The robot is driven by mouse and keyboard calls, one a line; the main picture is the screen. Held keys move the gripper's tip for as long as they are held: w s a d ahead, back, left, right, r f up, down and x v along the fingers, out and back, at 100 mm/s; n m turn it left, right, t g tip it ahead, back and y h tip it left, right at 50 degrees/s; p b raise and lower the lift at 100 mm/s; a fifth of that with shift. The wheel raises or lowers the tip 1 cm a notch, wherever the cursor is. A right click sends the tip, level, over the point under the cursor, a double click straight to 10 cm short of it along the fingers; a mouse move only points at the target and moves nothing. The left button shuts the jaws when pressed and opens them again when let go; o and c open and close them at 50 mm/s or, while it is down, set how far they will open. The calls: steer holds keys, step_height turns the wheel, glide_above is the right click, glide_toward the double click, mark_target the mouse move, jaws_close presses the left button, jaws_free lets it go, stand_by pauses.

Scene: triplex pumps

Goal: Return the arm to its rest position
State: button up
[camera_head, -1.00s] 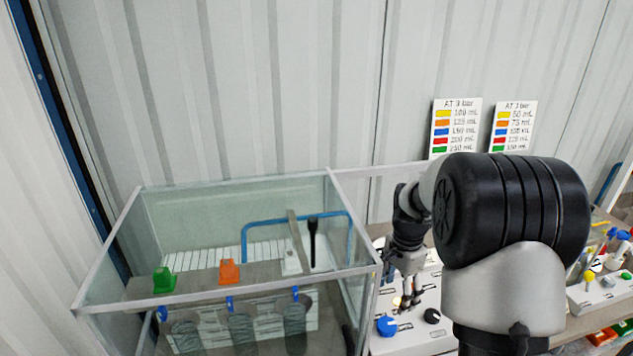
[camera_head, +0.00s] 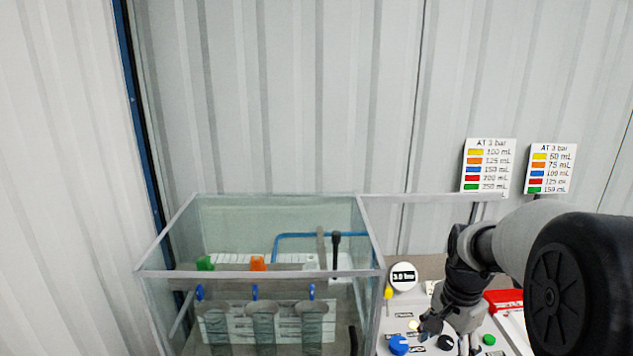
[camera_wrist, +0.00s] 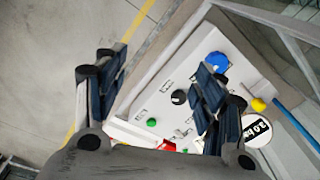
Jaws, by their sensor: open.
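My gripper (camera_head: 450,330) hangs at the lower right of the head view, over a white control panel (camera_head: 512,338). In the wrist view my gripper (camera_wrist: 158,82) is open, its two dark fingers spread wide with nothing between them. The panel (camera_wrist: 140,100) lies beyond the fingers, with a blue knob (camera_wrist: 217,60), a black knob (camera_wrist: 178,97) and a green button (camera_wrist: 151,122). My arm is bent, with its large black joint at the right edge of the head view. Whether the fingertips touch the panel cannot be told.
A round gauge (camera_head: 403,276) stands behind the panel. Two colour charts (camera_head: 488,166) are in front of the corrugated wall. Floor (camera_wrist: 40,50) is clear left.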

steer(key=s+a+r+n+t+b, duration=0.1)
steer(key=s+a+r+n, duration=0.1)
steer(key=s, duration=0.6)
steer(key=s+a+r+n+t+b, duration=0.1)
steer(key=s+a+r+n, duration=0.1)
steer(key=s+a+n, duration=0.3)
steer(key=s+a+r+n+t+b, duration=0.1)
steer(key=s+a+n, duration=0.3)
steer(key=s, duration=0.7)
steer(key=shift+r+n+t, duration=0.5)
steer(key=shift+r+n, duration=0.35)
steer(key=shift+n, duration=0.05)
steer(key=shift+s, duration=0.1)
steer(key=shift+c, duration=0.5)
